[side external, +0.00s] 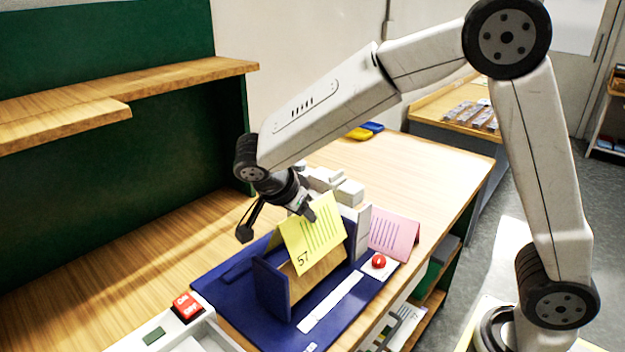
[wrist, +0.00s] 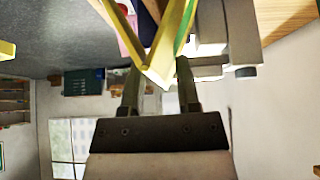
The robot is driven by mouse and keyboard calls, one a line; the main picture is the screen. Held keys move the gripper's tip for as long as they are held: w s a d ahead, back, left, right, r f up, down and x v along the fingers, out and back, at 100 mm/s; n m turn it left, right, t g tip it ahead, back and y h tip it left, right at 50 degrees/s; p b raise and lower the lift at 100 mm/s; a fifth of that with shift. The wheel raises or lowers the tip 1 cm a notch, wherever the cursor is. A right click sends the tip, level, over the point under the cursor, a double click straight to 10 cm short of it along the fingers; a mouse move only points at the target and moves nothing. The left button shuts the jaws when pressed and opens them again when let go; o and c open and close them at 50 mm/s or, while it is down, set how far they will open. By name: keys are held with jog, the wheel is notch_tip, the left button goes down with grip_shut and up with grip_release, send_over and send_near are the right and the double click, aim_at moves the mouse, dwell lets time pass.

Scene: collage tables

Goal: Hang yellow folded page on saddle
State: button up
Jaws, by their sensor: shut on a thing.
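The yellow folded page (side external: 316,236), marked 57 with printed lines, is an upside-down V with its fold on top. My gripper (side external: 306,212) is shut on it near the fold. In the wrist view the page (wrist: 155,72) shows between the two fingers of my gripper (wrist: 160,88). The saddle (side external: 320,280), a tan panel between dark blue end walls, stands on a blue mat directly under the page. The near flap hangs in front of the saddle's upper part. Whether the fold touches the saddle's top is hidden.
A pink folded card (side external: 394,234) stands right of the saddle, behind a red button (side external: 379,261) on a white base. White-grey blocks (side external: 345,190) stand behind the saddle. A white device with a red switch (side external: 187,307) is at front left. The wooden table (side external: 430,165) is clear at back right.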

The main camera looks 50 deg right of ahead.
aim_at(291, 237)
jog(key=shift+f, duration=4.55)
jog(key=o, duration=1)
jog(key=shift+r, duration=0.1)
jog(key=shift+v, duration=2.9)
jog(key=shift+a, duration=0.1)
